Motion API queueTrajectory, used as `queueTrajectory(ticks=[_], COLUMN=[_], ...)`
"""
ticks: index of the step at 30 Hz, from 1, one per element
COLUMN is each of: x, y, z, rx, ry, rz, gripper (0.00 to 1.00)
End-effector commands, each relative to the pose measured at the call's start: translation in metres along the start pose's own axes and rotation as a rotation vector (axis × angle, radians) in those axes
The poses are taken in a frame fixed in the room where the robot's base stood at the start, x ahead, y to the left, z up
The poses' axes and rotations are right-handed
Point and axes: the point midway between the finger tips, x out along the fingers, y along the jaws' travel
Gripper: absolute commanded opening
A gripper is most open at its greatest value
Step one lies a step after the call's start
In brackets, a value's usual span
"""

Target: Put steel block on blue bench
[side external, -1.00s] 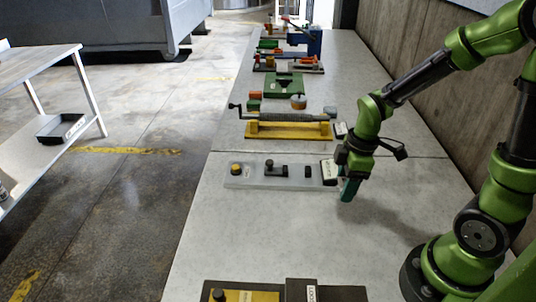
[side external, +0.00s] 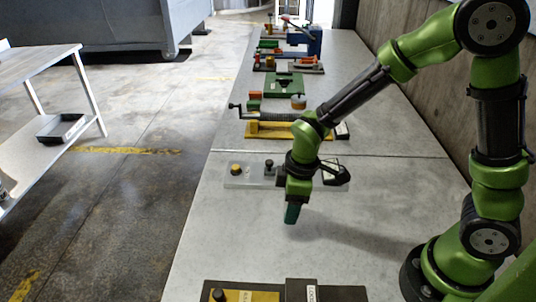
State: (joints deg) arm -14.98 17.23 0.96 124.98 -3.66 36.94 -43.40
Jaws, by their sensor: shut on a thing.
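My gripper (side external: 292,206) is over the light grey tabletop (side external: 380,245), in front of the pale grey plate with knobs. It is shut on a small dark teal piece (side external: 292,213) that points down from it. The fingertips are too small to make out, and I cannot tell whether the piece touches the tabletop. I cannot make out a thing that is clearly a steel block. A blue stand (side external: 314,42) is at the far end of the table; I cannot tell whether it is the blue bench.
The pale grey plate (side external: 238,183) is partly hidden by my gripper. Behind it are a yellow fixture with a crank (side external: 262,130), a green fixture (side external: 283,82) and others. A dark and yellow panel (side external: 255,296) is at the front edge. The tabletop's middle front is clear.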

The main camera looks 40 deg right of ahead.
Motion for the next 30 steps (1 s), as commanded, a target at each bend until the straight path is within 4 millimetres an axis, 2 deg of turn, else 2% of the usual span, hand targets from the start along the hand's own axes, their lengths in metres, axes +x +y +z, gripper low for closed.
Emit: queueTrajectory(ticks=[3, 6, 13, 16, 20, 30], x=[0.006, 0.009, 0.013, 0.031, 0.045, 0.048], y=[0.013, 0.021, 0.03, 0.029, 0.029, 0.029], z=[-0.025, -0.039, -0.057, -0.052, -0.051, -0.051], rx=[-0.001, 0.0, -0.001, -0.001, 0.0, -0.001], ry=[0.001, 0.0, 0.001, -0.005, -0.002, 0.001], rz=[0.001, 0.0, 0.001, -0.002, 0.0, 0.001], gripper=[0.13, 0.13, 0.13, 0.13, 0.13, 0.13])
